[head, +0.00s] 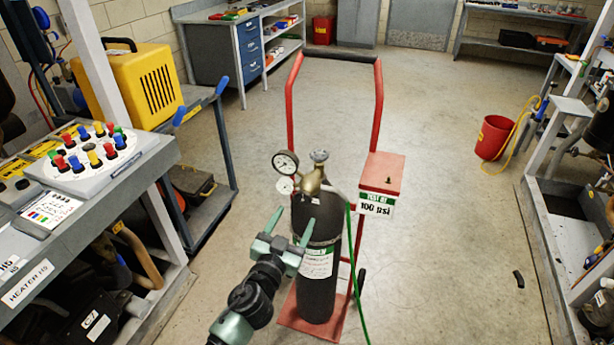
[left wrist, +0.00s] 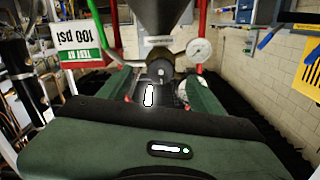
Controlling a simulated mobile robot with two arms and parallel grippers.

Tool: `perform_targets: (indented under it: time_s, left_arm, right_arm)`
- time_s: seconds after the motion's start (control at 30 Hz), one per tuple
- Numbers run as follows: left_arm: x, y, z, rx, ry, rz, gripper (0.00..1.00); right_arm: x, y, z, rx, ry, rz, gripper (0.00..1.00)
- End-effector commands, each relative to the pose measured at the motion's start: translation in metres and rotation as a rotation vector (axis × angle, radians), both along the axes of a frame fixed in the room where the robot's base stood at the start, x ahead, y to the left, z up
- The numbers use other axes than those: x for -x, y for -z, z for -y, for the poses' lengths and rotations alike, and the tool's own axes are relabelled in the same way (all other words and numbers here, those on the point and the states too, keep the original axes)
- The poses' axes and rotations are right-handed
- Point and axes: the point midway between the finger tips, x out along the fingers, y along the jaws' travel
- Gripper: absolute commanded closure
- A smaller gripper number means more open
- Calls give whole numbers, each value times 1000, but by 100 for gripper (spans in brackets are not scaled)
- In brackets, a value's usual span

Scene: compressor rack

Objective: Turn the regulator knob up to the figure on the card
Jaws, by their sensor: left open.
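The card (head: 376,204) reads "TEST AT 100 psi" and hangs from a red box; it shows upside down in the left wrist view (left wrist: 86,40). A brass regulator (head: 313,182) with two round gauges sits atop a dark cylinder (head: 317,285). The larger gauge (head: 285,163) is at its upper left; its needle is too small to read. A dark round knob (left wrist: 163,71) shows between my fingertips in the left wrist view. My left gripper (head: 291,227) is open and empty, in front of and below the regulator. My right gripper is out of view.
The cylinder stands on a red hand cart (head: 377,105). A green hose (head: 354,270) hangs down beside it. A bench with coloured knobs (head: 85,165) is at left, with a yellow case (head: 135,85) behind. A red bucket (head: 492,138) stands right; floor between is mostly clear.

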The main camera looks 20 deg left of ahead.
Motion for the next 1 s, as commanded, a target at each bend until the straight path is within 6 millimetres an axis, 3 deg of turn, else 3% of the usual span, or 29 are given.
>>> perform_targets:
  time_s: [0.17,0.53,0.93,1.0]
  left_arm:
    - [-16,-6,3,-3,12,13,35]
    - [-70,-4,4,-2,10,11,35]
    - [-79,-4,5,-1,9,9,35]
    - [-79,-4,5,-1,9,9,55]
  right_arm:
    - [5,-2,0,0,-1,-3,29]
    - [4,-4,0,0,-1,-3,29]
    - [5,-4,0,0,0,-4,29]
    - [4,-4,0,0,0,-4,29]
